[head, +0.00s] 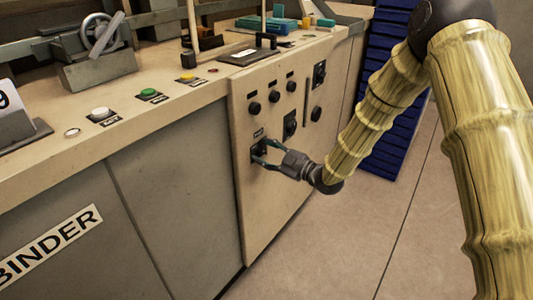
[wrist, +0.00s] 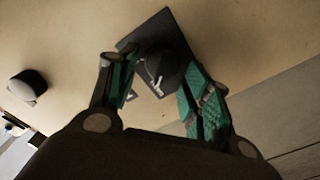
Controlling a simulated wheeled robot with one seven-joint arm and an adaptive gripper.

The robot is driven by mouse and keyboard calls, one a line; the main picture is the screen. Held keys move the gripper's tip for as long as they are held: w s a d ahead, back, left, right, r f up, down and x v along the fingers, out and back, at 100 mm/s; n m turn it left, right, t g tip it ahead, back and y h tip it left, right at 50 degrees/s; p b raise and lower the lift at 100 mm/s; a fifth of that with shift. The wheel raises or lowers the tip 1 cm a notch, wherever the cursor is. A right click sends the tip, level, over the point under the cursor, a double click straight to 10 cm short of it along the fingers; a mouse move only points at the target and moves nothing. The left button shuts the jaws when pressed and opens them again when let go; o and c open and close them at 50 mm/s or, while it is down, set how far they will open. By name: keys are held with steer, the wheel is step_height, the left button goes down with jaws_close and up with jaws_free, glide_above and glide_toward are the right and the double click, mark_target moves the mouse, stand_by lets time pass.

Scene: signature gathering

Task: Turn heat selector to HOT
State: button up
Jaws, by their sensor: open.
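A black selector knob on a dark square plate (head: 257,155) sits low on the left of the cream control panel, with a small unreadable label above. In the wrist view the round knob (wrist: 168,70) has a pale pointer mark, and its plate (wrist: 133,40) looks tilted. My gripper (head: 262,151) is open at this selector. In the wrist view its teal-padded fingers (wrist: 160,78) stand on either side of the knob; I cannot tell whether they touch it. No HOT marking is readable. The gripper partly hides the selector in the head view.
The panel (head: 262,200) also carries a second selector (head: 290,125), a third selector (head: 319,73) and several small black knobs. The counter above has white (head: 101,113), green (head: 148,92) and yellow (head: 187,77) buttons. A blue slatted unit (head: 385,90) stands behind my arm. Floor right of the panel is clear.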

steer(key=c, duration=0.9)
steer(key=m+p, duration=0.3)
steer(key=shift+w+d+r+m, duration=0.1)
steer(key=shift+d+r+m, duration=0.05)
steer(key=shift+r+m, duration=0.15)
steer(key=m+p, duration=0.1)
steer(key=m, duration=0.1)
steer(key=m+p, duration=0.1)
steer(key=m, duration=0.1)
steer(key=shift+w+d+m, duration=0.1)
steer(key=shift+w+m, duration=0.1)
steer(key=shift+m, duration=0.1)
steer(key=m+p, duration=0.1)
steer(key=m, duration=0.1)
steer(key=m+p, duration=0.1)
steer(key=m, duration=0.1)
steer(key=shift+w+d+f, duration=0.15)
steer(key=shift+w+f+m+p, duration=0.1)
steer(key=shift+m+p, duration=0.45)
steer(key=shift+m, duration=1.25)
